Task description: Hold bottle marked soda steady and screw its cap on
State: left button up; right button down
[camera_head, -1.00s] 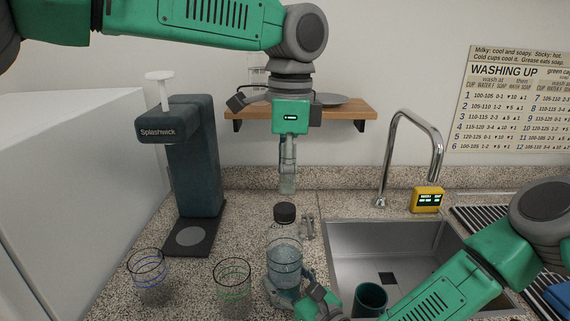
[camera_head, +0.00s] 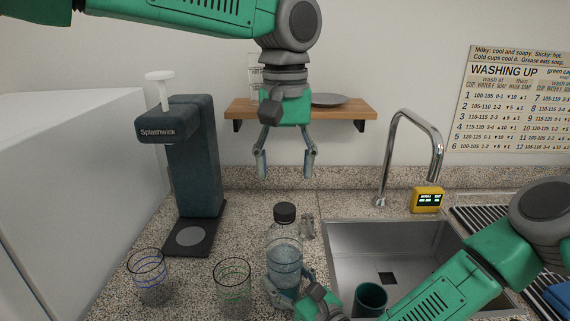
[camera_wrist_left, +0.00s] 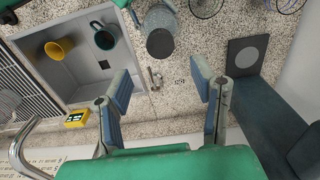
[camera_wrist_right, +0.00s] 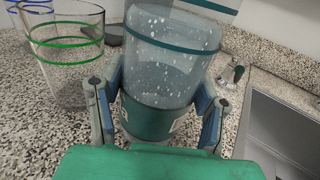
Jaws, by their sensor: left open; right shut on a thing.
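The clear bottle (camera_head: 284,258) stands upright on the counter left of the sink, with bubbly liquid inside. Its dark cap (camera_head: 284,212) sits at the top of its neck; how tightly it sits I cannot tell. No soda marking is readable. My left gripper (camera_head: 285,171) is open and empty, pointing down above the cap with a clear gap. The cap also shows in the left wrist view (camera_wrist_left: 160,43), beyond the spread fingers. My right gripper (camera_wrist_right: 158,92) is shut on the bottle's lower part, around its green band.
A blue-ringed glass (camera_head: 149,276) and a green-ringed glass (camera_head: 232,284) stand left of the bottle. A Splashwick machine (camera_head: 190,150) is behind them. The sink (camera_head: 345,250) with mugs, and the tap (camera_head: 436,150), are at right. A shelf (camera_head: 240,107) is behind my left gripper.

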aim_at(285, 207)
pick_arm(q)
jog(key=shift+f, duration=4)
grip_shut()
jog(key=m, duration=0.7)
jog(key=shift+m, duration=0.4)
jog(key=m, duration=0.6)
jog(key=shift+w, duration=0.1)
jog(key=shift+o, duration=0.6)
grip_release()
